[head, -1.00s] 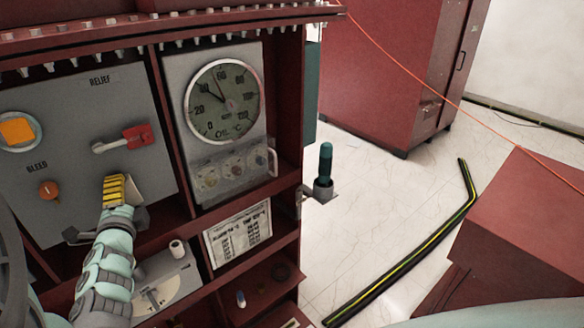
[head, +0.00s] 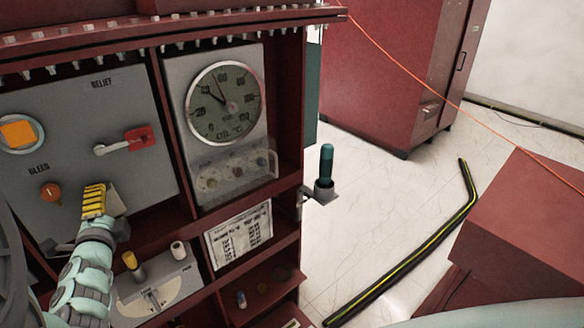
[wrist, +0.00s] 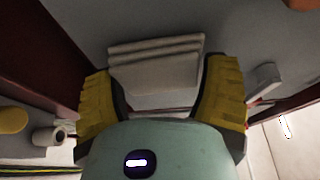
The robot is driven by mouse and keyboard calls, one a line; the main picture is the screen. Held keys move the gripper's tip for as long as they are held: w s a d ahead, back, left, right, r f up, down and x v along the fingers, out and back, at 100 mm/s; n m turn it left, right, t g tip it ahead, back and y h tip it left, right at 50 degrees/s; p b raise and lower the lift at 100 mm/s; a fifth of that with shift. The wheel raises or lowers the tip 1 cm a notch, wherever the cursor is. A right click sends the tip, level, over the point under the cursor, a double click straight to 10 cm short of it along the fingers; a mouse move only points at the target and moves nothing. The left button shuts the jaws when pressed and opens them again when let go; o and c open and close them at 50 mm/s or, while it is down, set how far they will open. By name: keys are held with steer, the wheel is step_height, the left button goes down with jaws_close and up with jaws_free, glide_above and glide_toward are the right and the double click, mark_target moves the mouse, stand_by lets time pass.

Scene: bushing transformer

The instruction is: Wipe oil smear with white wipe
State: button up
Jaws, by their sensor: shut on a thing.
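The white wipe (wrist: 155,65), a folded pale pad, sits between the two yellow fingers of my gripper (wrist: 158,88) in the wrist view. My gripper is shut on it. In the head view my gripper (head: 93,200) is in front of the lower part of the grey RELIEF/BLEED panel (head: 70,150), right of and below the orange BLEED knob (head: 51,193). A pale part of the wipe (head: 116,203) shows just right of the fingers. Whether the wipe touches the panel cannot be told. I cannot make out an oil smear in either view.
A red-handled lever (head: 138,138) juts from the panel above my gripper. A round gauge (head: 224,103) is to the right. Below are a shelf with a yellow-topped item (head: 131,262), a white roll (head: 179,250) and a placard (head: 238,234). Open floor (head: 370,220) lies right.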

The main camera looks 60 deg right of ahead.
steer(key=shift+s+a+f+b, duration=0.1)
steer(key=shift+s+a, duration=0.15)
steer(key=shift+s, duration=0.6)
steer(key=shift+s+a+b, duration=0.1)
steer(key=shift+s+a, duration=0.2)
steer(key=shift+s, duration=0.55)
steer(key=shift+s+a+f+b, duration=0.1)
steer(key=shift+s+a, duration=0.15)
steer(key=shift+s, duration=0.6)
steer(key=shift+s+r, duration=0.2)
steer(key=shift+s, duration=0.1)
steer(key=shift+s+a+b, duration=0.25)
steer(key=shift+s+b, duration=0.05)
steer(key=shift+s, duration=0.45)
steer(key=shift+s+a+b, duration=0.2)
steer(key=shift+s+b, duration=0.05)
steer(key=shift+s, duration=0.45)
